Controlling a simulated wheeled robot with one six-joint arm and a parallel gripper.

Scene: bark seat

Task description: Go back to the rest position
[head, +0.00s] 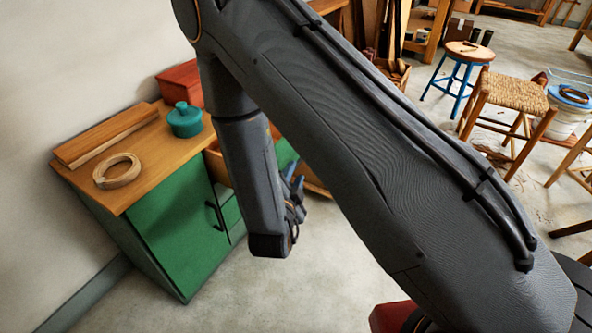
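My arm crosses the head view from the lower right to the top, then bends down in front of the green cabinet. My gripper (292,200) shows only in part at the end of the arm, beside the cabinet's open drawer. The arm link covers much of it. Its fingers are too hidden to tell whether they are open or shut, or whether they hold anything.
A green cabinet (175,240) stands at the left wall. On its wooden top are a coil (118,170), wooden boards (105,135), a teal pot (185,122) and a red box (182,85). Stools (510,92) stand at the right. The floor before the cabinet is clear.

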